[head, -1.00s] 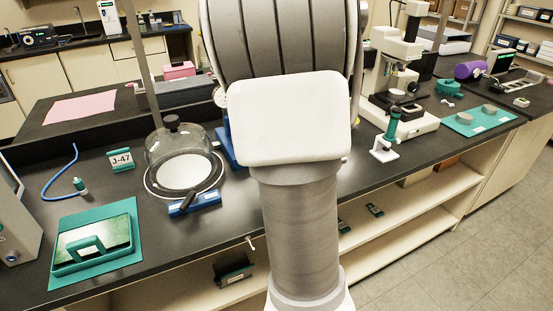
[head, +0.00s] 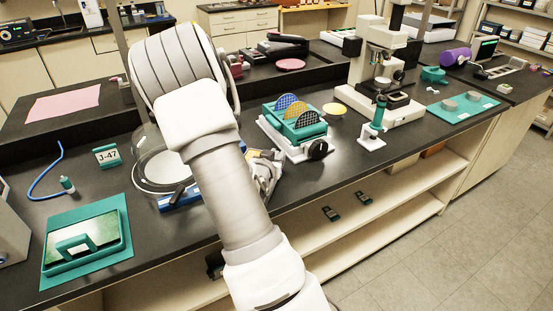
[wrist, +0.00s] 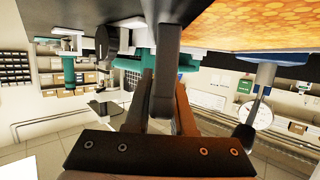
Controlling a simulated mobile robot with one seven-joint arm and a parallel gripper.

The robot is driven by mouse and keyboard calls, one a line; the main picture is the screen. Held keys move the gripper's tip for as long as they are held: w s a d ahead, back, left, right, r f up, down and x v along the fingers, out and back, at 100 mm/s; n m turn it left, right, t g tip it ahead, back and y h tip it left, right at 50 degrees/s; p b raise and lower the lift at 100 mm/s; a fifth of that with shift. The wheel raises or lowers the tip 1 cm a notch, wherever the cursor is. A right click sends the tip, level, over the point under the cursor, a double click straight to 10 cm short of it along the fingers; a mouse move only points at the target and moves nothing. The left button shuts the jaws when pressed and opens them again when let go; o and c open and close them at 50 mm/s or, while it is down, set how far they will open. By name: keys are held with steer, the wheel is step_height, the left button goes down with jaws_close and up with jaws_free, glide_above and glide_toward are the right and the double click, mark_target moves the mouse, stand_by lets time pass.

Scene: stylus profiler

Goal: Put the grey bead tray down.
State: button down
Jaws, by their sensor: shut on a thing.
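My gripper (head: 264,172) shows just right of my forearm in the head view, low over the front of the bench. In the wrist view my gripper's fingers (wrist: 168,45) are closed at the edge of the grey bead tray (wrist: 199,17). Only part of the tray shows there, very close, with an orange beaded surface at the top right. The picture is upside down, with the bench at the top. In the head view my arm hides most of the tray. I cannot tell whether its underside touches the bench.
A teal wafer rack (head: 296,122) on a white stage stands close to the right. Further right are a green-columned stand (head: 377,115) and a microscope (head: 380,50).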

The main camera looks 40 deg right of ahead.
steer(key=shift+f, duration=0.65)
steer(key=shift+f+b, duration=0.25)
steer(key=shift+b, duration=0.1)
steer(key=c, duration=0.8)
jaws_free()
steer(key=shift+o, duration=0.2)
steer(key=shift+r, duration=0.1)
steer(key=shift+r+p, duration=0.2)
steer(key=shift+p, duration=0.25)
steer(key=p+v, duration=0.1)
steer(key=v, duration=0.9)
steer(key=shift+r+p, duration=0.15)
steer(key=shift+p, duration=0.15)
steer(key=p+v, duration=0.1)
steer(key=p, duration=0.2)
steer(key=shift+s+a, duration=0.2)
steer(key=shift+a, duration=0.2)
